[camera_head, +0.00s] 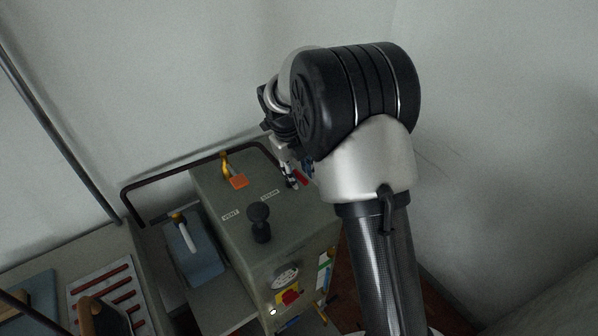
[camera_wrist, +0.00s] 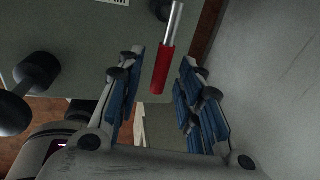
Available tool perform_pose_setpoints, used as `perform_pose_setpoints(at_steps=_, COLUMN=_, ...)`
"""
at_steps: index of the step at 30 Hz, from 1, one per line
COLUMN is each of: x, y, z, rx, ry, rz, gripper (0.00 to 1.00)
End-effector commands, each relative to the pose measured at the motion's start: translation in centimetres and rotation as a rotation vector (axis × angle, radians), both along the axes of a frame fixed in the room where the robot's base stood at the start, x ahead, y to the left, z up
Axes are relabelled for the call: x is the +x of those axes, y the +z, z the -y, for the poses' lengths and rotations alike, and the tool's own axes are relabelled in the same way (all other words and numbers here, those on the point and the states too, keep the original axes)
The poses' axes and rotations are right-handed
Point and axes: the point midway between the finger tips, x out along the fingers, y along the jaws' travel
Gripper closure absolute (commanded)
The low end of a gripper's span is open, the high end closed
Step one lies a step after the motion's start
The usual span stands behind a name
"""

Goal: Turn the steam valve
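The steam valve's lever shows in the wrist view as a silver rod with a red grip (camera_wrist: 163,68). In the head view, only a bit of its red (camera_head: 302,179) shows beside my gripper, at the right edge of the grey-green box top, close to the "STEAM" label (camera_head: 270,195). My gripper (camera_wrist: 161,64) is open, with one blue-padded finger on each side of the red grip in the wrist picture. I see gaps on both sides and no contact. I cannot tell how deep the grip sits between the fingers. My arm hides part of this area in the head view.
A black knob (camera_head: 259,222) stands on the grey-green box (camera_head: 213,190) near the "VENT" label (camera_head: 231,215). An orange tag (camera_head: 239,181) lies near a brass fitting (camera_head: 225,162). A red button (camera_head: 290,297) is on the front. A wall rises close on the right.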

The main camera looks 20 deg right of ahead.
Motion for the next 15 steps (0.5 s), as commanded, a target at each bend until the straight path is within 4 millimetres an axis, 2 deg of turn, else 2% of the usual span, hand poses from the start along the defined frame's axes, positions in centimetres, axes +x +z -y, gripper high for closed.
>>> perform_pose_setpoints(at_steps=8, x=0.0, y=0.2, z=0.0, rx=-0.001, ry=0.001, rz=0.001, gripper=0.66)
perform_pose_setpoints(at_steps=11, x=0.0, y=1.2, z=-0.2, rx=0.0, ry=0.001, rz=0.004, gripper=0.66)
perform_pose_setpoints(at_steps=15, x=-0.1, y=3.8, z=-0.7, rx=0.0, ry=0.002, rz=0.005, gripper=0.66)
